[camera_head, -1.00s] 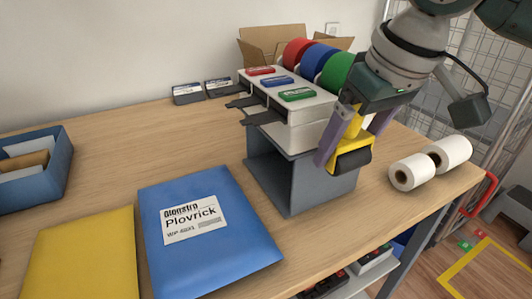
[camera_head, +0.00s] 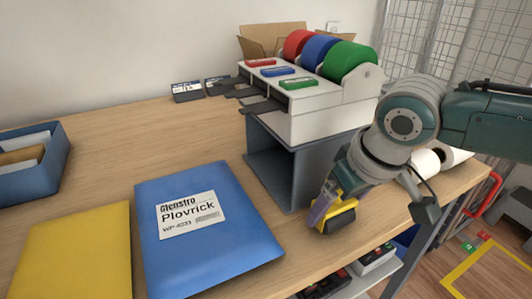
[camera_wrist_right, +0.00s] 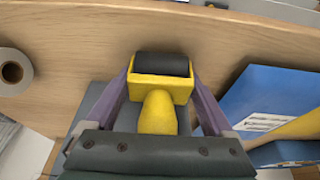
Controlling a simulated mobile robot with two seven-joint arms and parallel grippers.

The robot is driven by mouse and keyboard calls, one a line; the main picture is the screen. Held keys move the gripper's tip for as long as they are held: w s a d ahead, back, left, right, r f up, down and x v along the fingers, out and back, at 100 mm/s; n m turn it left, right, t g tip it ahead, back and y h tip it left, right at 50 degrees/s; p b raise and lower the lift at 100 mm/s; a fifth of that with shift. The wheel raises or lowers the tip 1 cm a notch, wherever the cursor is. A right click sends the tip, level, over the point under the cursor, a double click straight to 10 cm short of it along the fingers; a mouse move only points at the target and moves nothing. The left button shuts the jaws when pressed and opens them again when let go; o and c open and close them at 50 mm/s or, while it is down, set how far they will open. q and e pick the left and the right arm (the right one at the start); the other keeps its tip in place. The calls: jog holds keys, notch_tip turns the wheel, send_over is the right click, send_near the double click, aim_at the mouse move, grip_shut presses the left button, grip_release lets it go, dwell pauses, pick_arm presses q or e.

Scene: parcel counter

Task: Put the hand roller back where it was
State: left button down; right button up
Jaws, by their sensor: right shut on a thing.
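The hand roller (camera_head: 341,217) has a yellow frame and handle and a black roller. My right gripper (camera_head: 328,208) is shut on it, low in front of the grey stand near the table's front edge. In the right wrist view the hand roller (camera_wrist_right: 160,82) sits between the purple fingers of my right gripper (camera_wrist_right: 161,98), its black roller pointing away from the palm. I cannot tell whether it touches the table. My left gripper is not in view.
A grey open stand (camera_head: 284,168) carries a white dispenser (camera_head: 318,122) with red, blue and green rolls. A blue parcel (camera_head: 206,249) and a yellow parcel (camera_head: 75,255) lie left of it. White rolls (camera_head: 424,162) are behind my arm. Bare table lies between stand and blue parcel.

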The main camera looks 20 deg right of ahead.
jog(key=shift+f, duration=0.1)
jog(key=shift+f, duration=0.4)
jog(key=shift+d+f, duration=0.1)
jog(key=shift+f, duration=0.1)
jog(key=c, duration=0.3)
jog(key=o, duration=1.4)
jog(key=shift+s, duration=0.1)
jog(key=shift+o, duration=0.6)
jog(key=shift+f, duration=0.1)
